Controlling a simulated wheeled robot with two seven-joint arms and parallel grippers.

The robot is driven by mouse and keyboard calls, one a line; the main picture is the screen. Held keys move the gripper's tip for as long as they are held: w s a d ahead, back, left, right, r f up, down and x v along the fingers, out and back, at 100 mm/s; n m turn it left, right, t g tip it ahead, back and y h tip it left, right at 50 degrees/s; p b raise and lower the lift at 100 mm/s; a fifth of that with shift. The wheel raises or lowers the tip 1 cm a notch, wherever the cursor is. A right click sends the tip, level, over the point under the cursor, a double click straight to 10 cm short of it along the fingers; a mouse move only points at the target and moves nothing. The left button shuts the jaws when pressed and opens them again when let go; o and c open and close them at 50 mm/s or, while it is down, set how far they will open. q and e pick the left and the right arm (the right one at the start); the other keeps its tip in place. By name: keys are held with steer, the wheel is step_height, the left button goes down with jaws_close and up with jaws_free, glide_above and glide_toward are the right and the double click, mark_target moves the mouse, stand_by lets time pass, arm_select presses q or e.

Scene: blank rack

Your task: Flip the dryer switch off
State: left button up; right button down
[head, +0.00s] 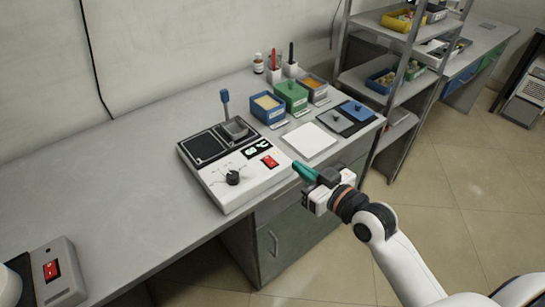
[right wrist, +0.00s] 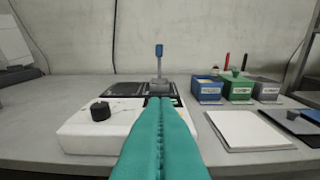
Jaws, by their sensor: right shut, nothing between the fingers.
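A white device (head: 235,165) with a black knob (head: 233,177), a green-lit display and a red rocker switch (head: 270,161) stands on the grey bench. A small metal pan with a blue-tipped handle (head: 225,97) sits on its dark top. A grey box (head: 50,275) with another red switch (head: 51,269) is at the lower left. I cannot tell for certain which is the dryer. My right gripper (head: 303,171) has teal fingers, shut and empty, just right of the white device. In the right wrist view the fingers (right wrist: 160,104) hide the device's right front and its red switch.
Blue, green and grey bins (head: 291,94) stand behind. A shelf rack (head: 392,75) stands at the right.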

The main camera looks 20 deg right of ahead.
glide_above(273, 165)
steer(key=s, duration=0.1)
steer(key=shift+d+f+p, duration=0.25)
steer(key=shift+f+p, duration=0.2)
steer(key=shift+f, duration=0.05)
steer(key=f, duration=0.1)
steer(key=w+f, duration=0.1)
steer(key=f, duration=0.1)
steer(key=shift+a+f, duration=0.2)
steer(key=shift+f, duration=0.5)
